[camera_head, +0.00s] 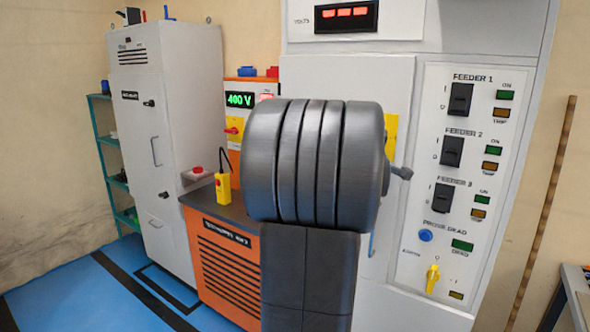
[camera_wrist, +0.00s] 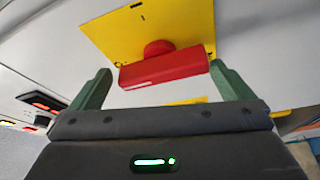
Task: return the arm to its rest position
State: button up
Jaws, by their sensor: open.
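My gripper (camera_wrist: 159,70) shows in the wrist view with its two green fingers spread wide apart. A red handle (camera_wrist: 165,69) on a yellow plate (camera_wrist: 150,28) appears between and beyond the fingertips. I see no finger touching it, but the exact depth is hard to tell. In the head view my arm stands large in the middle, and my gripper is hidden behind it.
A grey cabinet with a feeder panel (camera_head: 462,180) stands close behind my arm. An orange machine (camera_head: 222,262) with a dark top and yellow pendant (camera_head: 223,187) is left of it. A tall grey locker (camera_head: 152,130) stands farther left. Blue floor (camera_head: 75,290) is open at lower left.

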jog(key=shift+w+a+f+m+h+p, duration=0.15)
jog(key=shift+m+h+p, duration=1.15)
jog(key=shift+m, duration=1.7)
jog(key=shift+w+a+f+m+h+p, duration=0.1)
jog(key=shift+m+h+p, duration=1.25)
jog(key=shift+m, duration=1.65)
jog(key=shift+w+a+f+m+h+p, duration=0.15)
jog(key=shift+m+h+p, duration=1.15)
jog(key=shift+m, duration=1.7)
jog(key=shift+s, duration=0.1)
jog(key=shift+f, duration=0.1)
